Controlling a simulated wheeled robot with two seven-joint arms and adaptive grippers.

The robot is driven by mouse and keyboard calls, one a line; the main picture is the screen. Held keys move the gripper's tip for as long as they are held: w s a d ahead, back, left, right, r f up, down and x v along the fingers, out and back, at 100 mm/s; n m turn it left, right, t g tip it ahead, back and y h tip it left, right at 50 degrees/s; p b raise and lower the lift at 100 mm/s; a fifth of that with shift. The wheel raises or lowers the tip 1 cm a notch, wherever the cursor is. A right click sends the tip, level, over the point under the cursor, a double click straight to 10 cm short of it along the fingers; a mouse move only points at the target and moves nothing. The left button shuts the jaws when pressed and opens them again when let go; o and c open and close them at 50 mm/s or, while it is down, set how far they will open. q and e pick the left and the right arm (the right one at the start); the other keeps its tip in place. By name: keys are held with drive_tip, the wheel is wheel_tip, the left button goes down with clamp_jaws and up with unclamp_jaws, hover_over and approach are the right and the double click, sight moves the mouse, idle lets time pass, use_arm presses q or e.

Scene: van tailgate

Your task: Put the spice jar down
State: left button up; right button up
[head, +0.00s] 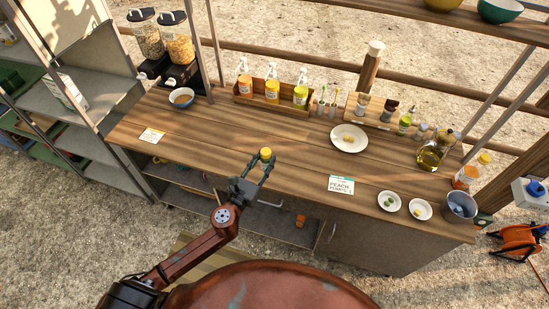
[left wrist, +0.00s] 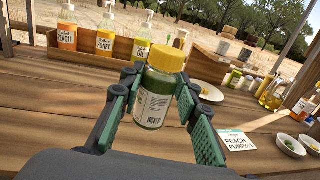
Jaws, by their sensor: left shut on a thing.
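The spice jar (left wrist: 157,88) has a yellow lid, a white label and green contents. In the left wrist view it stands upright between the green-padded fingers of my left gripper (left wrist: 152,105), which is shut on it. In the head view the jar's yellow lid (head: 266,153) shows at the tip of my left gripper (head: 258,167), over the front middle of the wooden counter (head: 230,135). I cannot tell whether the jar's base touches the counter. My right gripper is not in view.
A pump-bottle rack (head: 270,95) stands at the back. A white plate (head: 348,138), a peach label card (head: 341,185), small white bowls (head: 389,201) and an oil bottle (head: 432,155) are to the right. A lettered card (head: 151,135) lies left. The counter around the jar is clear.

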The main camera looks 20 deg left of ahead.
use_arm(q)
drive_tip(key=w+f+b, duration=0.1)
drive_tip(key=w+f, duration=0.1)
drive_tip(key=w, duration=0.1)
drive_tip(key=w+f+b, duration=0.2)
drive_tip(key=w+f, duration=0.1)
drive_tip(key=w, duration=0.1)
drive_tip(key=w+f+b, duration=0.2)
drive_tip(key=w+f, duration=0.1)
drive_tip(key=shift+w+f, duration=0.2)
drive_tip(key=shift+w, duration=0.2)
drive_tip(key=f+b, duration=0.2)
drive_tip(key=f, duration=0.1)
drive_tip(key=shift+w+f+b, duration=0.25)
drive_tip(key=shift+f+b, duration=0.05)
drive_tip(key=shift+b, duration=0.1)
drive_tip(key=shift+r, duration=0.1)
drive_tip(key=shift+f, duration=0.2)
drive_tip(key=o, duration=1.2)
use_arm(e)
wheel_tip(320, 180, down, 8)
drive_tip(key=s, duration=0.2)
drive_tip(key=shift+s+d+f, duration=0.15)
